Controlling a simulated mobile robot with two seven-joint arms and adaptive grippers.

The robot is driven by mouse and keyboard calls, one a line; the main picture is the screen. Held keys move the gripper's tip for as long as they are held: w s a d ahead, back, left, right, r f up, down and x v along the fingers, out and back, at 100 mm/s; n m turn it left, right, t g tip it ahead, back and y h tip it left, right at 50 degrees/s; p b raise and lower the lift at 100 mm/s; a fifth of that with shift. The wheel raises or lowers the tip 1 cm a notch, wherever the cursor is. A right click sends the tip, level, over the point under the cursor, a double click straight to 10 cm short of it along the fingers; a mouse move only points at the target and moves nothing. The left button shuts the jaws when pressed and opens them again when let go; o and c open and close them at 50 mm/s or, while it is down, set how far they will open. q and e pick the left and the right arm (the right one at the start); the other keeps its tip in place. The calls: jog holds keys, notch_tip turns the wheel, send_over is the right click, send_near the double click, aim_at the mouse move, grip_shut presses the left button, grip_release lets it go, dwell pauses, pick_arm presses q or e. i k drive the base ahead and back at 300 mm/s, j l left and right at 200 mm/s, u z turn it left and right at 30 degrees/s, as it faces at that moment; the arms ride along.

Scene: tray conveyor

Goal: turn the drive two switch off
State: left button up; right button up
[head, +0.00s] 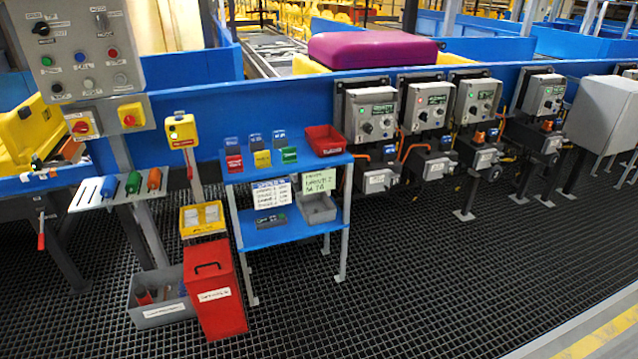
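Several grey drive boxes with knobs hang in a row on the blue conveyor side: a first (371,117), a second (428,107), a third (477,101) and a fourth (544,96). Their labels are too small to read surely, so I cannot tell which is drive two. Below them sit smaller grey units: one below the first (377,180), one below the second (434,167) and one below the third (485,158). Neither gripper is in view.
A blue stand (285,235) holds padlocks, a red bin (324,140) and paper notes. A red box (214,295) and a grey crate (162,312) stand on the floor. A purple case (372,50) lies on the conveyor. The dark grating (400,290) in front is clear.

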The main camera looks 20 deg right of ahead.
aim_at(424, 117)
jog(key=z, duration=1.35)
